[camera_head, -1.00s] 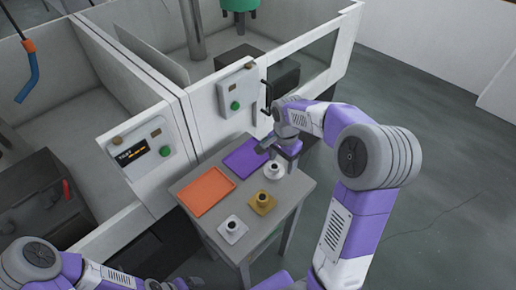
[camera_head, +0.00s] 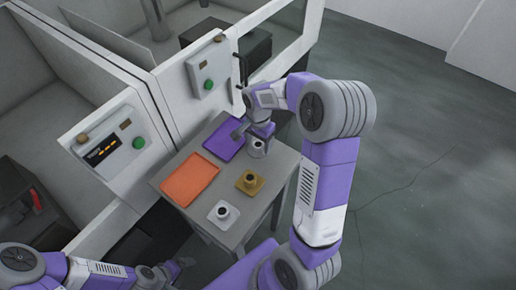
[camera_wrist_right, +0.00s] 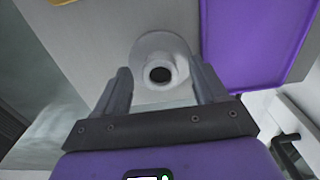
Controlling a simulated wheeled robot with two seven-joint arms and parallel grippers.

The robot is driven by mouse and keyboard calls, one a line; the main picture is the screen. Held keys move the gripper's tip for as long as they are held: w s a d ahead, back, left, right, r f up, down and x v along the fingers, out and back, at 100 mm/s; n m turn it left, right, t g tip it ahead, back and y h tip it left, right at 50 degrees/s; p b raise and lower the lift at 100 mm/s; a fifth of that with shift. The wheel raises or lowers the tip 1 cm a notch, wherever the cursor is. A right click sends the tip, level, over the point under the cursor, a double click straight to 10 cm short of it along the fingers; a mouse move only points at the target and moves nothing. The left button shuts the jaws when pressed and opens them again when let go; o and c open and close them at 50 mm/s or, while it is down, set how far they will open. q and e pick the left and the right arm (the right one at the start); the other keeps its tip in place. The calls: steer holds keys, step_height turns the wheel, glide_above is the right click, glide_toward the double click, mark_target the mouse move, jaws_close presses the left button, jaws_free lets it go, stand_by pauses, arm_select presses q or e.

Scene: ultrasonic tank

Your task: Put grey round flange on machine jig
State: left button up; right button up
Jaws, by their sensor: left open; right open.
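The grey round flange (camera_head: 257,149) stands upright on the table at its right side, with a round base and a raised hub. It also shows in the right wrist view (camera_wrist_right: 150,46), hub opening facing the camera. My right gripper (camera_wrist_right: 165,88) is open, its two fingers on either side of the flange's near edge; whether they touch it I cannot tell. In the head view my right gripper (camera_head: 254,135) is just over the flange. My left gripper (camera_head: 180,267) is open and empty, low in front of the table. I cannot make out the machine jig for certain.
The table (camera_head: 221,178) also bears an orange tray (camera_head: 190,178), a purple tray (camera_head: 222,140), a gold flange (camera_head: 250,183) and a light square-based flange (camera_head: 223,213). White machine enclosures with control panels (camera_head: 208,66) stand behind. A dark block with a red handle (camera_head: 36,199) is at left.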

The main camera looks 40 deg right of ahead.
steer(key=shift+r, duration=0.1)
jaws_close()
